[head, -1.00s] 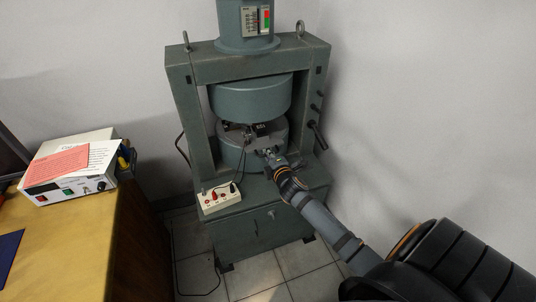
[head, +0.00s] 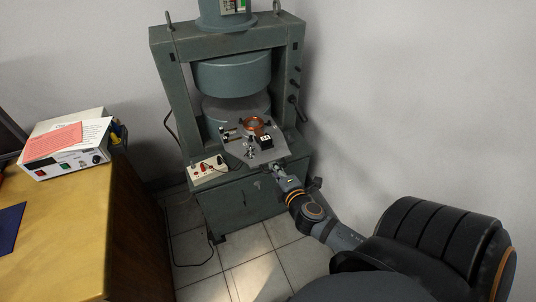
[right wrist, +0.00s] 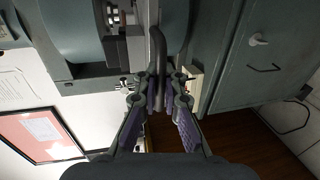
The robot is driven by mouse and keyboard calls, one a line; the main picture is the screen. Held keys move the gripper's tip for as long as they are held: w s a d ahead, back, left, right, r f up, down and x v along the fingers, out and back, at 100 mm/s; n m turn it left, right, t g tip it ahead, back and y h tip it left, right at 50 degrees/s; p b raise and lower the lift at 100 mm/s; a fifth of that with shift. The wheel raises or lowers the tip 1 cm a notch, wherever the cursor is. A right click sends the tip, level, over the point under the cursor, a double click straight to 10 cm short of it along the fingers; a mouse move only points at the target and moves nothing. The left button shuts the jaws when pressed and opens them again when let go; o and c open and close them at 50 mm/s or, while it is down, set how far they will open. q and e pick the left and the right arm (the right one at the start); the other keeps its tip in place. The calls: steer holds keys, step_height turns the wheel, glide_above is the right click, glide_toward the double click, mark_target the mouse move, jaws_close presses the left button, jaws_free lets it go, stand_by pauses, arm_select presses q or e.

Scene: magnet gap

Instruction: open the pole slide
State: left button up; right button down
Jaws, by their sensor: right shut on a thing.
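The pole slide (head: 268,156) is a flat grey plate, drawn well out toward me from the gap of the green magnet (head: 233,74). It carries a copper-coloured ring (head: 253,123), a black block (head: 265,142) and small metal fittings. My right gripper (head: 277,167) is at the slide's front edge. In the right wrist view, its fingers (right wrist: 160,88) are closed around a grey bar handle (right wrist: 157,45). The exact finger contact is partly hidden in the head view. My left gripper is not in view.
A white box with red knobs (head: 207,169) sits on the magnet's base, left of the slide. A wooden desk (head: 70,235) at left bears a white instrument (head: 75,165) with papers on top. A cable runs down to the tiled floor (head: 255,279). A wall stands close at right.

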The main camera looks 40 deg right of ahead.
steer(key=shift+f+v, duration=0.2)
steer(key=shift+v, duration=0.75)
steer(key=shift+f+v, duration=0.2)
steer(key=shift+v, duration=0.75)
steer(key=shift+s, duration=0.1)
steer(key=c, duration=1.5)
jaws_free()
steer(key=v, duration=0.7)
steer(key=shift+s, duration=0.25)
steer(key=shift+a+r, duration=0.1)
